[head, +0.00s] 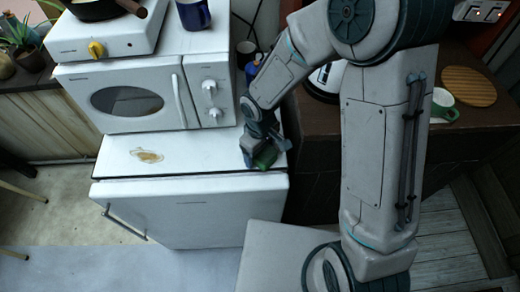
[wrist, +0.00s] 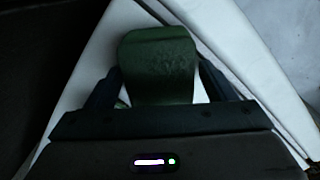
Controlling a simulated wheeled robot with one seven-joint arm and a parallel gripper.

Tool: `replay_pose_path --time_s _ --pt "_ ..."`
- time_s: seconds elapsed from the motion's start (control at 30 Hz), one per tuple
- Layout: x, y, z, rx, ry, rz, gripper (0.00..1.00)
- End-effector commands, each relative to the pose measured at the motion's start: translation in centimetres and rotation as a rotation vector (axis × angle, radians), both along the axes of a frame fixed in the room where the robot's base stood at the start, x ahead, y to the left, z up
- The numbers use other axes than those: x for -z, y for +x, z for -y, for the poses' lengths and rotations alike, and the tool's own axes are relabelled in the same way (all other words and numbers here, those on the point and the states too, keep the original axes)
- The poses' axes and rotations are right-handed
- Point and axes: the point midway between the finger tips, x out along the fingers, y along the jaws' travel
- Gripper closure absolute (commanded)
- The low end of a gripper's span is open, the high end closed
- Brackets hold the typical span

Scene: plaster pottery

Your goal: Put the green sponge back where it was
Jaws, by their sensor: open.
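The green sponge (wrist: 158,62) is in the wrist view, between the two fingers of my gripper (wrist: 158,78). The fingers stand open on either side of it. I cannot tell whether they touch it. In the head view the sponge (head: 266,156) shows as a small green patch at the right end of the white fridge top (head: 200,153). My gripper (head: 262,150) is right over it and hides part of it.
A white microwave (head: 150,90) stands behind on the fridge, with a hotplate (head: 105,38) and blue mug (head: 194,14) on top. A brown stain (head: 147,156) marks the fridge top. A dark counter (head: 455,140) to the right holds a green cup (head: 443,106) and a round wooden board (head: 468,86).

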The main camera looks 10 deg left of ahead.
Motion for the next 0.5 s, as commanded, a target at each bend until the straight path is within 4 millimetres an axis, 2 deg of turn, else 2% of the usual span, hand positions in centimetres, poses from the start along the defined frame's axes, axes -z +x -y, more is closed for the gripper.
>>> replay_pose_path --time_s 0.17,0.5 --pt "-2.5 0.2 0.0 0.002 0.003 0.005 0.23" --pt "-9.2 0.1 0.0 0.002 0.002 0.005 0.23"
